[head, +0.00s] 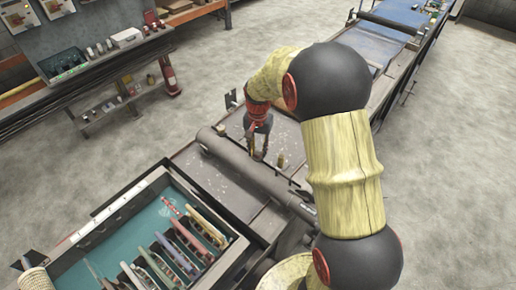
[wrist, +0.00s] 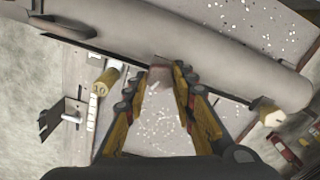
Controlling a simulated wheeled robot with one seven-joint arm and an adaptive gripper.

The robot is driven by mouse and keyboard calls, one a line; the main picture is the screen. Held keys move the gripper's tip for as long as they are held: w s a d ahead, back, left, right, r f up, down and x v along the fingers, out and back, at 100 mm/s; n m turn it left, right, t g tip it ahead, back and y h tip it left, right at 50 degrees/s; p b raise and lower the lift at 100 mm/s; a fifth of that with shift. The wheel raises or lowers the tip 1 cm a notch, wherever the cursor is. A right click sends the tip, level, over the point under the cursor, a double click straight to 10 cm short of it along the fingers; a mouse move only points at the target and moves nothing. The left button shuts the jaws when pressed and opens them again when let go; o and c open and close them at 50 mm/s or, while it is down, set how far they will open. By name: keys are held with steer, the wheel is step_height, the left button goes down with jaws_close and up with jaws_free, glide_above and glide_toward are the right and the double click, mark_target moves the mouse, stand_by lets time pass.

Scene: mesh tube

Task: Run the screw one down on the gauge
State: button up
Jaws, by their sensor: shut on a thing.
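My gripper (head: 257,155) reaches down over the conveyor bed, close beside a long grey roller (head: 240,160). In the wrist view my gripper (wrist: 160,82) has its yellow fingers drawn in at the tips, around a small pale part (wrist: 158,76) beside the roller. That part is mostly hidden; I cannot tell whether it is screw one. One knob also shows in the head view (head: 281,160). I cannot make out a gauge or screw numbers.
A teal tray (head: 138,222) with several upright coloured tools is at the lower left. A workbench (head: 100,62) stands at the back left. The conveyor (head: 365,50) runs on to the upper right. A dark bracket (wrist: 62,115) sits left of my fingers.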

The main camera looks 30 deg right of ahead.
mark_target(258, 152)
steer(key=m, duration=0.4)
steer(key=shift+m, duration=0.3)
steer(key=m, duration=0.3)
steer(key=shift+m+p, duration=0.4)
stand_by(0.6)
steer(key=o, duration=1.2)
steer(key=shift+c, duration=0.2)
step_height(258, 152, up, 12)
